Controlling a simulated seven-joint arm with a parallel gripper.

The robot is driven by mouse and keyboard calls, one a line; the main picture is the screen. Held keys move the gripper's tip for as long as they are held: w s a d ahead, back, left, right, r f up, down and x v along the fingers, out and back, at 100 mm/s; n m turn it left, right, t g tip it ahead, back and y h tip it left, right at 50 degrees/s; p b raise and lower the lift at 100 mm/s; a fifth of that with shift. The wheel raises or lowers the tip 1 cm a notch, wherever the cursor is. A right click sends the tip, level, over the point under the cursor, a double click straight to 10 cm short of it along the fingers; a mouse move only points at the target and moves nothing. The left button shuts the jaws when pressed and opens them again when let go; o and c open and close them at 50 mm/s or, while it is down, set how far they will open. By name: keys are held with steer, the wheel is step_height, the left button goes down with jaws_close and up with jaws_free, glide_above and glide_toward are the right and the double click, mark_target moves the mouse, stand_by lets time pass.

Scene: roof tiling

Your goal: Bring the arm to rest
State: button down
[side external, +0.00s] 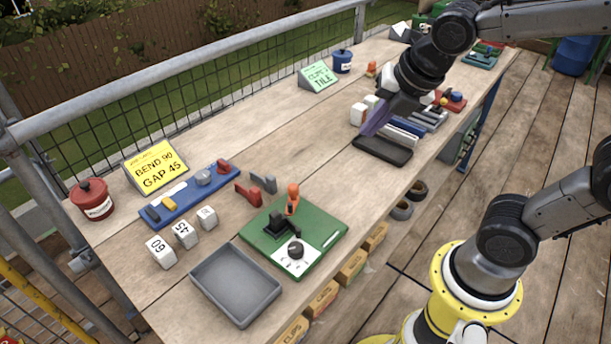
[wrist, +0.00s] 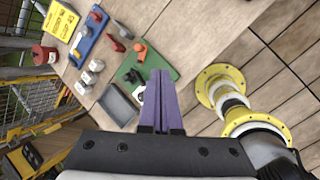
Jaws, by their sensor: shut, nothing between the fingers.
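My gripper (side external: 374,124) is in the air over the right part of the workbench (side external: 330,150), just above or in front of a dark tray (side external: 382,150) in the side view; I cannot tell the exact height. In the wrist view its two purple fingers (wrist: 161,88) are together with nothing between them. A green board with an orange-handled clamp (side external: 325,232) lies on the bench, apart from my gripper. In the wrist view the green board (wrist: 163,73) lies beyond the fingers, partly hidden by them.
A grey tray (side external: 236,283), white number blocks (side external: 186,233), a blue tool rack (side external: 178,202), a yellow sign (side external: 156,168), a red pot (side external: 92,199) and a green sign (side external: 319,77) stand on the bench. A metal rail (side external: 190,66) runs behind. Bare bench lies in the middle.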

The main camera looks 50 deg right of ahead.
steer(key=s+m, duration=0.5)
steer(key=m, duration=0.7)
steer(key=s+m, duration=0.5)
steer(key=m, duration=0.8)
steer(key=shift+s+f+y, duration=0.3)
steer(key=shift+s, duration=0.1)
